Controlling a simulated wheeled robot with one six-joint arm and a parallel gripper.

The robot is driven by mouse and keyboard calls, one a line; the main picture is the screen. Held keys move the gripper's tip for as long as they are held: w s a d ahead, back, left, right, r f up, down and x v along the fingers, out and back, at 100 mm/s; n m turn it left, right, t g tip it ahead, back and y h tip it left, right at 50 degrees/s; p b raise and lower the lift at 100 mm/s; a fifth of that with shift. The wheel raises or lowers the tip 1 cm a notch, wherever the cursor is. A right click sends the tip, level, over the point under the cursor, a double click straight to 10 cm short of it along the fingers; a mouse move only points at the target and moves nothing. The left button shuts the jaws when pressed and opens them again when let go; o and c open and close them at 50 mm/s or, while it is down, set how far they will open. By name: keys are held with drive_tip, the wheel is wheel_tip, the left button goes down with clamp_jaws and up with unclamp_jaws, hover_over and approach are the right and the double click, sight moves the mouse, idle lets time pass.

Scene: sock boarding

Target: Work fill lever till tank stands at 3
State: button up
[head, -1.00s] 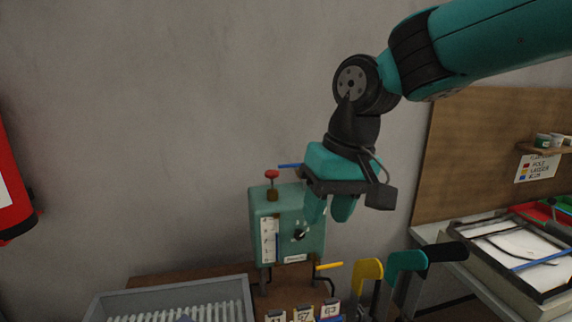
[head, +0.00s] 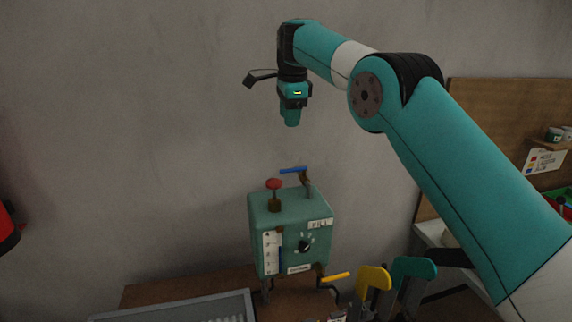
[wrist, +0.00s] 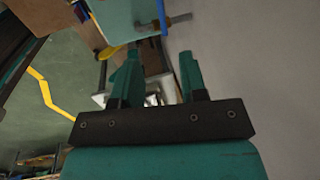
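The tank (head: 285,211) is a green box on short legs against the wall. A pale gauge strip (head: 267,253) with small marks runs down its front left, beside a blue column (head: 280,256); the exact level is too small to read. The fill lever (head: 293,170), blue-handled, stands on top at the right, above a FILL label (head: 320,223). My gripper (head: 291,121) hangs above the tank, clear of the lever, pointing down. In the wrist view its two fingers (wrist: 158,72) are apart with nothing held between them.
A red knob (head: 274,184) stands on the tank's top left. A black dial (head: 305,246) is on its front and a yellow-handled lever (head: 335,277) at lower right. Yellow (head: 374,279) and teal (head: 413,267) handles stand to the right. A grey tray (head: 180,308) lies front left.

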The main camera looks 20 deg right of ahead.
sight(289, 170)
drive_tip(key=w+f, duration=0.1)
drive_tip(key=f, duration=0.4)
drive_tip(key=w+f, duration=0.1)
drive_tip(key=f, duration=0.4)
drive_tip(key=w+f+p, duration=0.1)
drive_tip(key=f, duration=0.5)
drive_tip(key=shift+d, duration=0.35)
clamp_jaws()
